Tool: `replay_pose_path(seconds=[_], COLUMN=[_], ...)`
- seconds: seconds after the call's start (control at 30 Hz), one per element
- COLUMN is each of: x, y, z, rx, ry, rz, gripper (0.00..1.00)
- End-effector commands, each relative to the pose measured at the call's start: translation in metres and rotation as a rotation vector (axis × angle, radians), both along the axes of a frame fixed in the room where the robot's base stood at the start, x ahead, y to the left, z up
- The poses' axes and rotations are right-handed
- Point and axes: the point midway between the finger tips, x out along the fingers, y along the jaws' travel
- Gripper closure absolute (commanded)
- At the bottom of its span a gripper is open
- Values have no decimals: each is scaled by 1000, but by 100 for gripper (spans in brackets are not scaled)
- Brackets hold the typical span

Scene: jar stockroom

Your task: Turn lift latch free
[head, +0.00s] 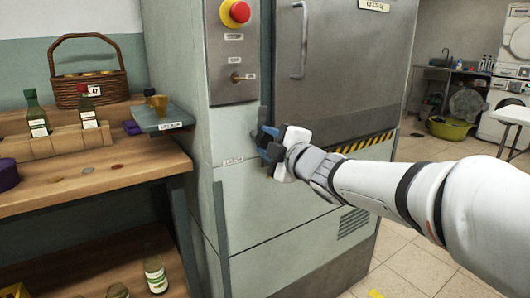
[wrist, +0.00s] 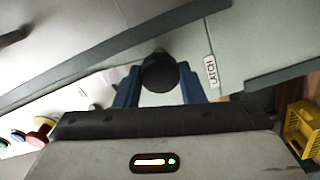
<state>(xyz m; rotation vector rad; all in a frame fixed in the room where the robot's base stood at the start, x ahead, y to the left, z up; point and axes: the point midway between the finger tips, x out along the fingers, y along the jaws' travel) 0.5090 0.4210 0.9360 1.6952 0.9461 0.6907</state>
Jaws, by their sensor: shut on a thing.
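The latch (wrist: 158,72) is a dark round knob on the grey-green front of the lift cabinet (head: 285,205). In the wrist view it sits between the two blue fingers of my gripper (wrist: 158,88). A small white LATCH label (wrist: 211,70) is to the right of the knob there, and in the head view it is left of my gripper (head: 265,142). My gripper is shut on the knob, against the cabinet front. In the head view the gripper hides most of the knob, and I cannot tell how far the latch is turned.
A wooden bench (head: 100,178) with bottles and a basket (head: 88,80) stands close on the left. The tiled floor (head: 410,255) at right is mostly clear.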

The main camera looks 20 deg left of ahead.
Motion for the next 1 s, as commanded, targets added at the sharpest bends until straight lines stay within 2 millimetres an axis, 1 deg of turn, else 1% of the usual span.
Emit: replay_pose_path(seconds=[0.1,0.33,0.87,0.9,1.0], x=[0,0,0,0,0], y=[1,1,1,1,1], z=[-1,0,2,3,2], rx=[-27,-66,-76,-76,-77], ry=[-53,-113,-132,-132,-131], rz=[1,1,1,1,1], gripper=[100,100,100,62,54])
